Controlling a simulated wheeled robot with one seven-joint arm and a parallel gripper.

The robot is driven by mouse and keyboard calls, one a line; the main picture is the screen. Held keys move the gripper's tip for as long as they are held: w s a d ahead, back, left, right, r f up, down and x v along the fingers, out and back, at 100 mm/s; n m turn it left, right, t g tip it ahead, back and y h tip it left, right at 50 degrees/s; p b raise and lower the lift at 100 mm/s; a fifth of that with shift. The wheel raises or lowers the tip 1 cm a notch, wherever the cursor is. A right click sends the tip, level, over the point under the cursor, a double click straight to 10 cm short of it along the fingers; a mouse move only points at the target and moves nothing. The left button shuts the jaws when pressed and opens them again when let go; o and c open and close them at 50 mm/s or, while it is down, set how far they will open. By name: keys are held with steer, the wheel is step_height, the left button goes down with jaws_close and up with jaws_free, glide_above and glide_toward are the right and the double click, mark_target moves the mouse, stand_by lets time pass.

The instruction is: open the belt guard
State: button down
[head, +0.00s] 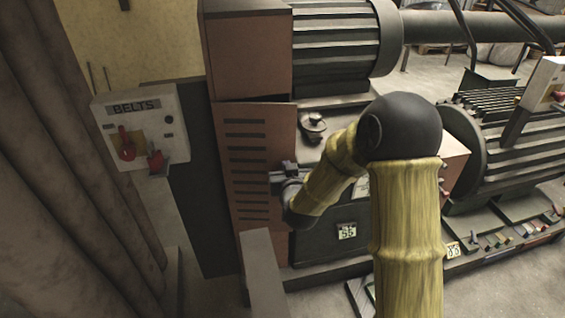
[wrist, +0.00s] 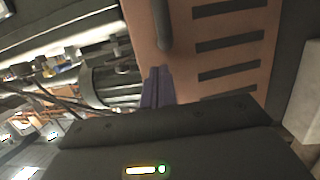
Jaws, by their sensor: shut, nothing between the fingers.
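The belt guard (head: 254,145) is a reddish-brown upright panel with a column of dark slots, left of centre in the head view. It also shows in the wrist view (wrist: 225,58), with its slots at the right. A dark rounded bar (wrist: 162,25), which looks like its handle, stands on it at the top of the wrist view. My gripper (head: 276,178) is at the panel's right edge in the head view. In the wrist view its fingers (wrist: 158,88) are shut and empty, just below the bar's end. I cannot tell whether they touch the panel or bar.
A control box (head: 140,127) labelled BELTS, with red switches, is at the left. A brown curtain-like surface (head: 75,160) fills the far left. A grey post (head: 262,275) stands below the guard. Ribbed motors (head: 340,45) lie above and right.

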steer(key=s+d+f+m+g+h, duration=0.1)
steer(key=s+d+g, duration=0.5)
steer(key=s, duration=0.7)
steer(key=s+d+f+m+g+h, duration=0.1)
steer(key=s+d+f+g, duration=0.1)
steer(key=s+d+g, duration=0.4)
steer(key=s+d, duration=0.4)
steer(key=s, duration=0.3)
steer(key=shift+s+d+g+h, duration=0.25)
steer(key=shift+d+g+h, duration=0.05)
steer(key=shift+d, duration=0.05)
steer(key=shift+f, duration=0.1)
